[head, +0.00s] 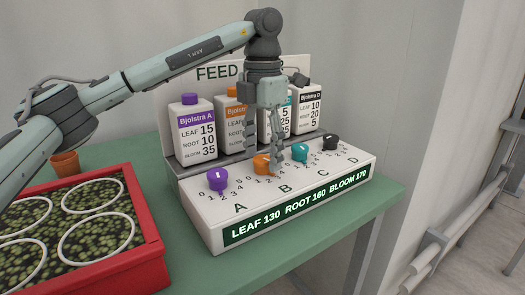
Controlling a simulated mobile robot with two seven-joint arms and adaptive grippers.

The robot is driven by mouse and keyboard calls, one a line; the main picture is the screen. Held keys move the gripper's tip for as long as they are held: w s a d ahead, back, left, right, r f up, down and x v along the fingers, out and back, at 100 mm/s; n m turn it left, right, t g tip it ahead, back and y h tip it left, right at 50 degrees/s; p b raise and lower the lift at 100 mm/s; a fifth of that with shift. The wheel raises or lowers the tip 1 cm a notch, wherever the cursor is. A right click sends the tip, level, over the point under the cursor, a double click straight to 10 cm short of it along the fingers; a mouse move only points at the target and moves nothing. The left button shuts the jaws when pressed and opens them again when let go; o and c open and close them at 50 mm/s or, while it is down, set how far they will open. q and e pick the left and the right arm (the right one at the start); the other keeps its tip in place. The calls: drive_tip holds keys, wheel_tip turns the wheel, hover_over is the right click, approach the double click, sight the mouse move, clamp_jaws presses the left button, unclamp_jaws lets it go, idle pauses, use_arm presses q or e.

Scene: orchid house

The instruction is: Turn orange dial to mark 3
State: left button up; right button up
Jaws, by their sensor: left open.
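The orange dial (261,163) is on the sloped panel of the white feed unit (200,215), above the letter B, between the purple dial (218,180) and the teal dial (300,152). My left gripper (262,158) points down over the orange dial with its fingers open around or just beside it. I cannot tell whether they touch it. The fingers hide part of the dial and some of its scale, so its pointer setting is not readable. My right gripper is not in view.
A black dial (331,142) sits at the panel's right. Labelled bottles, such as Bjolstra A (196,130), stand behind the dials. A lit display (300,205) reads LEAF 130, ROOT 160, BLOOM 170. A red tray (155,250) is at left. Green table (370,205) is bare at right.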

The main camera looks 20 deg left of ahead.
sight(262, 158)
use_arm(q)
drive_tip(key=shift+r, duration=0.1)
wheel_tip(262, 158, up, 12)
idle(0.5)
